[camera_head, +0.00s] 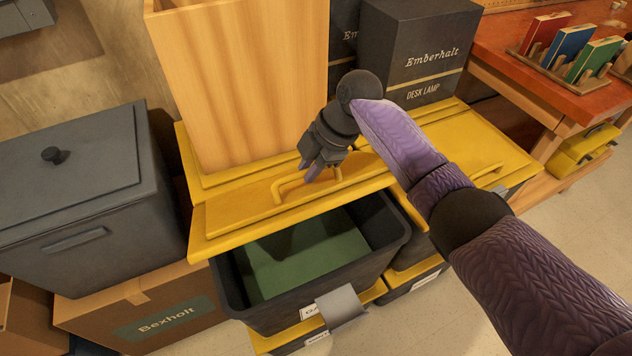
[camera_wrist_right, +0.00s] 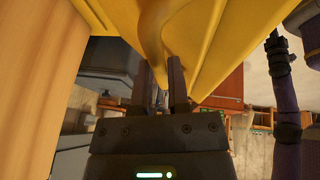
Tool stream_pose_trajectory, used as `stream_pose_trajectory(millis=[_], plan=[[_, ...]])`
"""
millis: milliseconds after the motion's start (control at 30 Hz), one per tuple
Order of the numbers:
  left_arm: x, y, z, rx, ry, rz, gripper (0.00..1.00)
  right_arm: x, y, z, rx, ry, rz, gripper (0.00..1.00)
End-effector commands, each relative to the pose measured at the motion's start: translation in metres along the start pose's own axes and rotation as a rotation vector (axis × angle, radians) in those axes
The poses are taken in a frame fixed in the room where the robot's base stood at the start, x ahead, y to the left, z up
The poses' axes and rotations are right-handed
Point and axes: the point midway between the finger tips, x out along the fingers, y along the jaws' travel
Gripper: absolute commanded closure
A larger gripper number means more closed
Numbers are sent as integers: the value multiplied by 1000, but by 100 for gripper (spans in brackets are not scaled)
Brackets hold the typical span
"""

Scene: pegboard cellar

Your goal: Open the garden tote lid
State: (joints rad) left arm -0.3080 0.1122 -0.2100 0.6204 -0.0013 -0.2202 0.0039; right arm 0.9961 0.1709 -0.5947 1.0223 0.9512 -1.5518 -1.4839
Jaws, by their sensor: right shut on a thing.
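The garden tote (camera_head: 330,288) is a dark grey bin with a yellow lid (camera_head: 232,226). The lid's front part is tilted up, so the bin is partly open at the front and a dark green thing (camera_head: 300,258) shows inside. A yellow bar handle (camera_head: 281,192) runs along the lid. My right gripper (camera_head: 315,172) is shut on the handle near its right end in the head view. In the right wrist view, the handle (camera_wrist_right: 153,35) passes between the fingers of the gripper (camera_wrist_right: 163,75). My left gripper is not in view.
A tall wooden box (camera_head: 235,90) stands at the lid's rear, close to my gripper. Dark Emberhalt boxes (camera_head: 415,45) stand behind. Another yellow-lidded tote (camera_head: 480,165) adjoins on the right. A grey lidded bin (camera_head: 65,195) stands left, above a Bexholt carton (camera_head: 135,305). Floor is free at lower right.

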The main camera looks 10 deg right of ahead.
Motion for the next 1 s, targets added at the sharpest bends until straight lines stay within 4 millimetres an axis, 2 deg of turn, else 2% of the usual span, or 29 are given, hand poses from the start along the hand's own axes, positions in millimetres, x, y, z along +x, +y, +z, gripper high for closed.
stream_pose_trajectory(millis=[500,533,667,933,1000], plan=[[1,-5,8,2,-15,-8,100,0,4,0,2,-2,1,100],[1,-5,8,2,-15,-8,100,0,4,0,2,-2,1,73],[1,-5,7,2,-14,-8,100,0,4,0,2,-2,0,46],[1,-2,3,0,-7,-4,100,-2,4,-1,1,-1,-1,44],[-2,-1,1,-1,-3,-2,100,-9,4,-1,1,-1,1,44]])
